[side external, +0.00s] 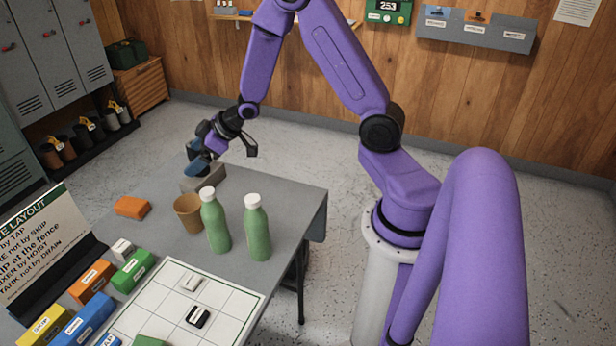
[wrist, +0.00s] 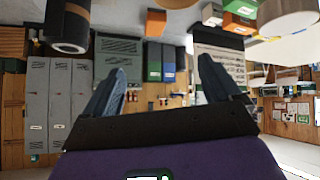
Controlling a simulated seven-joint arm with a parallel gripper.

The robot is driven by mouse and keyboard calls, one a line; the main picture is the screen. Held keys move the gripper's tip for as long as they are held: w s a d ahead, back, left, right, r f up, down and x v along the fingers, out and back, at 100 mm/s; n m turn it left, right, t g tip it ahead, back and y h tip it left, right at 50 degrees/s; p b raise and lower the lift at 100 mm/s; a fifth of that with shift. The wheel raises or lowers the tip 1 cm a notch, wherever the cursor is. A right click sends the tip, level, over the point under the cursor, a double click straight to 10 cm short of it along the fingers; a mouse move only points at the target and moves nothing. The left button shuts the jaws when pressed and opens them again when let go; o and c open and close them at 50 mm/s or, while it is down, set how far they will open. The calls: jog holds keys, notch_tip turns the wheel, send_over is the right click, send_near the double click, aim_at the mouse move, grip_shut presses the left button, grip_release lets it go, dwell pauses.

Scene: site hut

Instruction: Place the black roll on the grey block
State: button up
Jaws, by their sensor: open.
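The black roll (wrist: 68,25) is dark with a brown band and shows at the top left of the wrist view, outside the space between my fingers. Its far end is cut off by the frame. In the side view I cannot tell it apart from the dark parts of my gripper. The grey block (side external: 207,177) lies near the far edge of the table, just below my gripper (side external: 224,160). In the wrist view my gripper (wrist: 160,66) is open and nothing is between its fingers. I cannot tell whether the roll touches the block.
A brown cup (side external: 188,213) and two green bottles (side external: 216,225) (side external: 257,230) stand on the grey table nearer the side camera. An orange block (side external: 132,207) lies left of the cup. Several coloured blocks and a white grid sheet (side external: 232,300) fill the near end.

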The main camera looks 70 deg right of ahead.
jog(key=s+a+r+n+g, duration=0.2)
jog(key=s+a+r+g, duration=0.15)
jog(key=s+a, duration=0.55)
jog(key=s+r+n+g+h, duration=0.1)
jog(key=s+r+n+g, duration=0.1)
jog(key=s, duration=1.1)
jog(key=s+r+n+g+h, duration=0.1)
jog(key=s+r+n+g, duration=0.1)
jog(key=s, duration=1.1)
notch_tip(320, 180, up, 2)
jog(key=shift+a+n+g+h, duration=0.3)
jog(key=shift+g+h, duration=0.1)
jog(key=shift+g, duration=0.15)
